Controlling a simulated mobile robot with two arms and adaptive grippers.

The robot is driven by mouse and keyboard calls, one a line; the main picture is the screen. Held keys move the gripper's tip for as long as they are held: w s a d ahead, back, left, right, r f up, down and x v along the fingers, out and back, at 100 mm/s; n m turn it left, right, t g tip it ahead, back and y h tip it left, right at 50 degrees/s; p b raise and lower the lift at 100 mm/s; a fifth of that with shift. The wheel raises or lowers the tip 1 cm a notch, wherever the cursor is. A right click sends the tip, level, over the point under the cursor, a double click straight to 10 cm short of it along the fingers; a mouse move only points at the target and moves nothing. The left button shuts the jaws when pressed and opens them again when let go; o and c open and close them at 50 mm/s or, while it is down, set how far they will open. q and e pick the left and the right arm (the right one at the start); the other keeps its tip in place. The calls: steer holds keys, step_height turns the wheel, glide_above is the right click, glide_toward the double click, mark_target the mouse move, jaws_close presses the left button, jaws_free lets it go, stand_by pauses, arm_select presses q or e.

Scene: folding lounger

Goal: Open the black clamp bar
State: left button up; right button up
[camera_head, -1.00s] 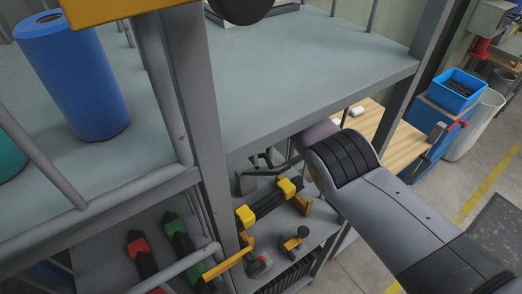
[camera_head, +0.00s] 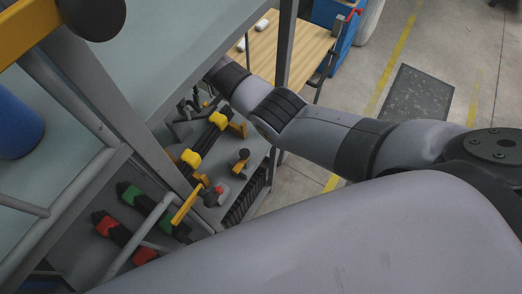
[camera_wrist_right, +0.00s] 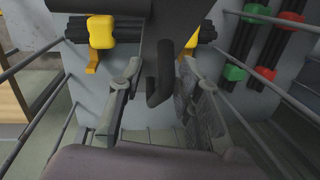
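A dark curved bar (camera_wrist_right: 160,85) hangs between the fingers of my right gripper (camera_wrist_right: 162,66) in the right wrist view. The fingers stand apart on either side of it; I cannot tell whether the right-hand finger touches it. Black bars with yellow blocks (camera_wrist_right: 101,31) lie beyond the fingers; they also show on the lower shelf in the head view (camera_head: 205,138). I cannot tell which dark part is the clamp bar. In the head view my right gripper (camera_head: 182,108) is small and partly hidden at the rack. My left gripper is not in view.
Red and green clamps (camera_head: 109,223) lie at lower left. A rack post (camera_head: 160,160) and an upper shelf (camera_head: 180,45) stand close to my right arm. A wooden bench (camera_head: 275,48) is behind. A blue cylinder (camera_head: 15,125) stands at left.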

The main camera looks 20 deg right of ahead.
steer(key=s+d+f+t+y+p, duration=0.1)
steer(key=s+d+f+t+y, duration=0.3)
steer(key=f, duration=0.3)
steer(key=s+d+r+h+b, duration=0.1)
steer(key=s+d+r+b, duration=0.2)
steer(key=r, duration=0.8)
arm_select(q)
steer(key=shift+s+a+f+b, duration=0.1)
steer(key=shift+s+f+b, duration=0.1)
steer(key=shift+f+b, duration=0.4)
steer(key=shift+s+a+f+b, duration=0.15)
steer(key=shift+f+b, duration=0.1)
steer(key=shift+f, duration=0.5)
arm_select(e)
steer(key=s+d+f+m+h, duration=0.1)
steer(key=s+d+f, duration=0.2)
steer(key=s+f, duration=0.3)
steer(key=s+d+f+m+h, duration=0.1)
steer(key=s+d+f, duration=0.2)
steer(key=s+f, duration=0.4)
steer(key=shift+f+m+t, duration=0.3)
steer(key=shift+f, duration=2.3)
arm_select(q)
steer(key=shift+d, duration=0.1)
